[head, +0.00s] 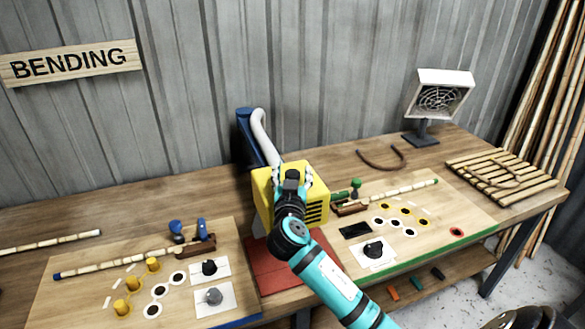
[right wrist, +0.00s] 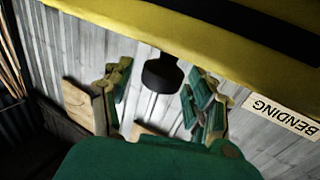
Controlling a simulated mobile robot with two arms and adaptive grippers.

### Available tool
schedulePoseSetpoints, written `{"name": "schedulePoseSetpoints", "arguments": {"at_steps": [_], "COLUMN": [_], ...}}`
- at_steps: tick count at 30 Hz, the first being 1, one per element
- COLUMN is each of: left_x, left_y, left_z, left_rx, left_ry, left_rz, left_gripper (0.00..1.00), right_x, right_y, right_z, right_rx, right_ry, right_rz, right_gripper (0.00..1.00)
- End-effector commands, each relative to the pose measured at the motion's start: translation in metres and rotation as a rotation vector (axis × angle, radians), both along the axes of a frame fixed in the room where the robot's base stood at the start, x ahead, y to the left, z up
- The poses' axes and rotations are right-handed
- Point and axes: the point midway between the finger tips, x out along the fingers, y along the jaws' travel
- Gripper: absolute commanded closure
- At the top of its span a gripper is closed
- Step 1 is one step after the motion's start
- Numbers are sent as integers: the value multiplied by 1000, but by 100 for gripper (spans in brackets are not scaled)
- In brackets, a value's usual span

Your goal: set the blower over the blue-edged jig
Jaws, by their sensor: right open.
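The blower (head: 317,205) is a yellow box with dark vents and a pale hose. It is over the red panel between the two jig boards. The blue-edged jig (head: 95,295) is the left board, holding a pale cane, yellow pegs and ringed holes. My right gripper (head: 290,175) is open at the blower's front. In the right wrist view, its fingers (right wrist: 162,100) stand either side of a black knob (right wrist: 161,75) beneath the yellow body (right wrist: 140,20); I cannot tell whether they touch it. My left gripper is out of view.
The green-edged jig (head: 450,215) lies to the right with a similar cane. A blue post (head: 246,135) stands behind the blower. A grille heater (head: 440,98) and a slatted rack (head: 500,177) are at the far right. The red panel (head: 272,265) separates the boards.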

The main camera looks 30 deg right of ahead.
Motion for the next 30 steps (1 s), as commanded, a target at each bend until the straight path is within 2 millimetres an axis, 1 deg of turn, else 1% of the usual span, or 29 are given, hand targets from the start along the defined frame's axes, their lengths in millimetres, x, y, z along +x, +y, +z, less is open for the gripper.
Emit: {"name": "schedulePoseSetpoints", "arguments": {"at_steps": [3,10,23,24,30], "left_x": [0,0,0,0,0], "left_y": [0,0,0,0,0], "left_z": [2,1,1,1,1], "left_rx": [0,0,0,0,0], "left_ry": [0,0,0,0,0], "left_rz": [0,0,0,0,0], "left_gripper": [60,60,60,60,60], "right_x": [3,3,3,3,3], "right_y": [-3,-2,-2,-2,-2], "right_z": [0,-1,-1,-1,-1], "right_rx": [-1,-1,-1,0,-1], "right_ry": [2,1,1,1,2], "right_rz": [0,1,0,0,0], "right_gripper": [42,42,98,100,100]}}
